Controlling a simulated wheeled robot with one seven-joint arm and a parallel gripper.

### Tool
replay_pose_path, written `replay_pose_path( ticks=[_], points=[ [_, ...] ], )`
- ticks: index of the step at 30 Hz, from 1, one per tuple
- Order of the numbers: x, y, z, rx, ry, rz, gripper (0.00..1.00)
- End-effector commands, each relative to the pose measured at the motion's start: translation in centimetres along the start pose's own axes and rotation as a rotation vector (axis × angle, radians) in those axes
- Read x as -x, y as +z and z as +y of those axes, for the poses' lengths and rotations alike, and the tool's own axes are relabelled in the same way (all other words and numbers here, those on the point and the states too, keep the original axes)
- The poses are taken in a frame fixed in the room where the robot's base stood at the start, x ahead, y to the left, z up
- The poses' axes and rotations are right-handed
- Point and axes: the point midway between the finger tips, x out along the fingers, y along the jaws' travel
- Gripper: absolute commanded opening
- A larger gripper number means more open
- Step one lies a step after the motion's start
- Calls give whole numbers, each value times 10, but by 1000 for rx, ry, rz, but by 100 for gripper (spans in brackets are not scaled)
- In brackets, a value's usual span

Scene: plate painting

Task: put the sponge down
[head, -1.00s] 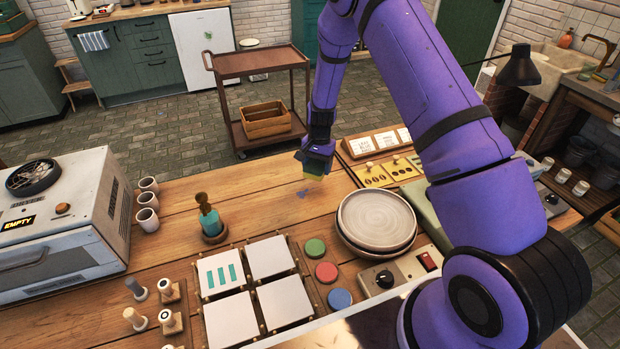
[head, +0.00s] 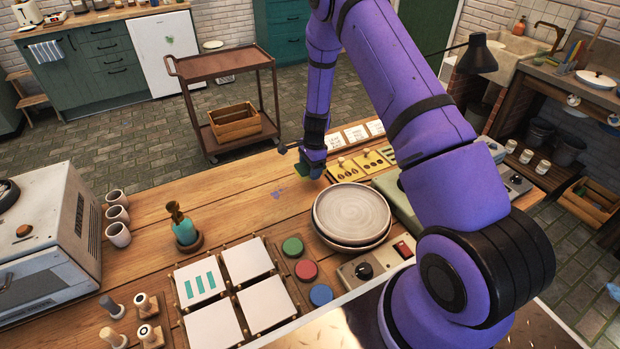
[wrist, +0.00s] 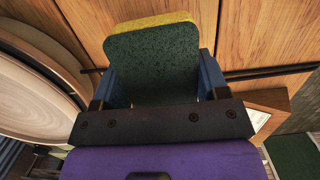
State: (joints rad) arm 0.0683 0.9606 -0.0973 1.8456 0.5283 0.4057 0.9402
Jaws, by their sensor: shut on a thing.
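The sponge (wrist: 155,60), dark green with a yellow layer, is between the blue fingers of my gripper (wrist: 158,82) in the wrist view. My gripper is shut on it. In the head view my gripper (head: 313,168) is low over the far part of the wooden table (head: 240,188), behind the stacked plates (head: 352,212) and left of the yellow cards. The sponge is small and mostly hidden there. I cannot tell whether it touches the table.
Bare wood lies left of my gripper, with a small blue paint mark (head: 277,194).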

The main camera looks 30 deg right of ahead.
Motion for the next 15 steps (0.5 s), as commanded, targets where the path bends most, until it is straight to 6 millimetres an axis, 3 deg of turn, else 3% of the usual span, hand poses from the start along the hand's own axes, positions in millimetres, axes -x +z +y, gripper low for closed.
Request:
replay_pose_path(
  ticks=[15],
  points=[
    [-45, -5, 0, 2, -1, 0, 42]
  ],
)
